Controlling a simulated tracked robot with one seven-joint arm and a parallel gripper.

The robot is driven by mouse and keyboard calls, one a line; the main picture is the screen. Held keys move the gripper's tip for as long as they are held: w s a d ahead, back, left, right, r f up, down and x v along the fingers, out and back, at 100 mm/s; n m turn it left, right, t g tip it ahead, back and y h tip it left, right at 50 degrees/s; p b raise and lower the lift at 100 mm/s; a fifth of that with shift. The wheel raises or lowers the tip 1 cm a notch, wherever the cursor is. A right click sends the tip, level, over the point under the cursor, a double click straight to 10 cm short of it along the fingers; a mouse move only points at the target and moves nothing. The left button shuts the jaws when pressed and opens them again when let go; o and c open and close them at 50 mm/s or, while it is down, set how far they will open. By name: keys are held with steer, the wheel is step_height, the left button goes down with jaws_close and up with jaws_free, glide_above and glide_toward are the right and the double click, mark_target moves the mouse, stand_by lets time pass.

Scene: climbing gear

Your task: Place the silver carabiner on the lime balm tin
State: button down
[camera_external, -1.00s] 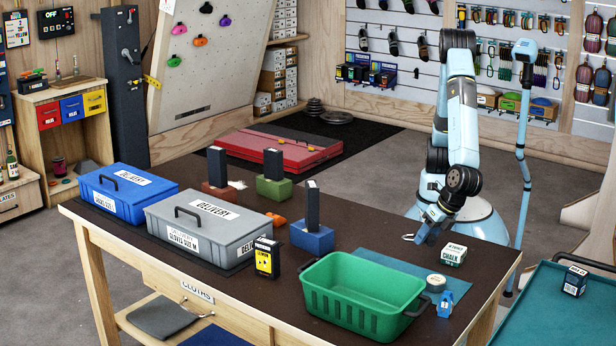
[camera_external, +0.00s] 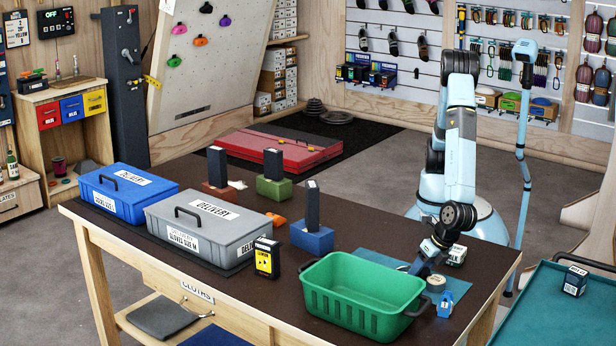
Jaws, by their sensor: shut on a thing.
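My gripper (camera_external: 417,268) points down low over the blue mat, at the right end of the dark workbench. It is shut on the silver carabiner (camera_external: 403,268), which shows only as a small pale shape at the left of the fingers. A small round tin with a pale lid (camera_external: 436,282), which fits the balm tin, stands just right of and nearer than the fingertips. Its lime colour cannot be made out. The carabiner appears apart from the tin; its exact height above the mat is hard to tell.
A green crate (camera_external: 352,303) stands left of the gripper. A white and green chalk box (camera_external: 456,255) is just behind the tin, and a small blue tag-like item (camera_external: 445,304) is in front. The blue mat (camera_external: 375,259) has some bare room at its left.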

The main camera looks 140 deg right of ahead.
steer(key=shift+f, duration=0.1)
steer(key=c, duration=0.7)
jaws_free()
steer(key=shift+o, duration=0.2)
steer(key=v, duration=1.3)
steer(key=shift+a+r, duration=0.2)
steer(key=shift+a, duration=0.25)
